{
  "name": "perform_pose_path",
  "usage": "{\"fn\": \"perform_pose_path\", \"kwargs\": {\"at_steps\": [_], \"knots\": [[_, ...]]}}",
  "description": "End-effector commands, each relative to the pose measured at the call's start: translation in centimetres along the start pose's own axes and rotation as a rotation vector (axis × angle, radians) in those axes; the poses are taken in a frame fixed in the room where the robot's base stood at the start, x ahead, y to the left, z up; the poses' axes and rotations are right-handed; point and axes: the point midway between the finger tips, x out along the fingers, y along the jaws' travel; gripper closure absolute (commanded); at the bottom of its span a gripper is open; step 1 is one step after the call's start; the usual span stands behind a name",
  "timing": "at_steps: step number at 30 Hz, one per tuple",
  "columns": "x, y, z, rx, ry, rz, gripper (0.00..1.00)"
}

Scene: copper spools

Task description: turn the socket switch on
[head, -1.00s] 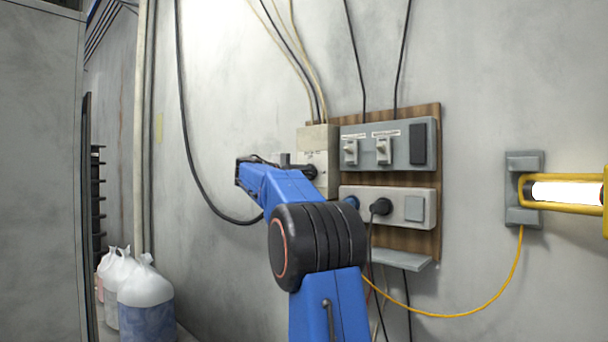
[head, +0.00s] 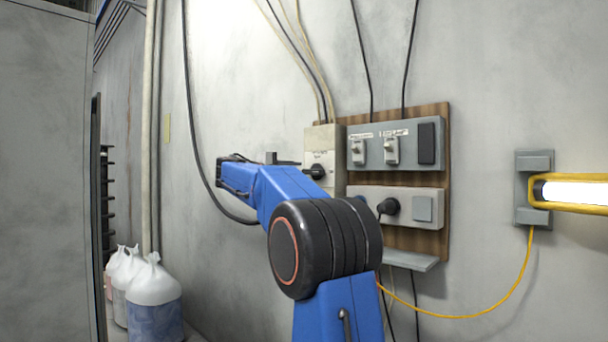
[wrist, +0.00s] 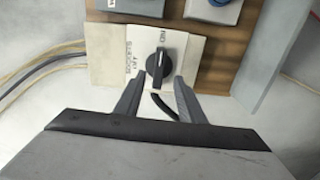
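A cream switch box (head: 324,145) with a black rotary knob (head: 317,172) is on the wall board in the head view. In the wrist view, the box (wrist: 190,48) carries lettering that seems to read SOCKETS beside the knob (wrist: 157,68). The knob's grip bar lies roughly up and down in that picture. My gripper (wrist: 158,79) is open. Its two fingertips are on either side of the knob's lower end, with visible gaps and no clear contact. In the head view, my blue arm reaches the box from the left and the fingertips are hard to make out.
A grey panel with two toggle switches (head: 391,150) is right of the box. Below is a socket strip (head: 411,207) with a black plug (head: 388,207). A small shelf (head: 411,261), hanging cables and a lit yellow lamp (head: 575,191) are nearby. Bags (head: 152,303) stand lower left.

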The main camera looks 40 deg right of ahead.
Motion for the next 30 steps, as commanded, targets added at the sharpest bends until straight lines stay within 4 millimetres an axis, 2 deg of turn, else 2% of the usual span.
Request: {"fn": "perform_pose_path", "kwargs": {"at_steps": [1, 6, 13, 18, 30], "knots": [[-1.2, 0.1, 0.0, 0.0, 0.002, 0.0, 0.64], [-4.5, 0.0, -0.1, 0.0, 0.003, -0.001, 0.64], [-7.5, 0.0, 0.0, 0.0, 0.001, -0.001, 0.64], [-8.3, 0.0, 0.1, 0.0, -0.001, -0.001, 0.64], [-8.4, 0.0, 0.0, 0.0, -0.001, -0.001, 0.64]]}}
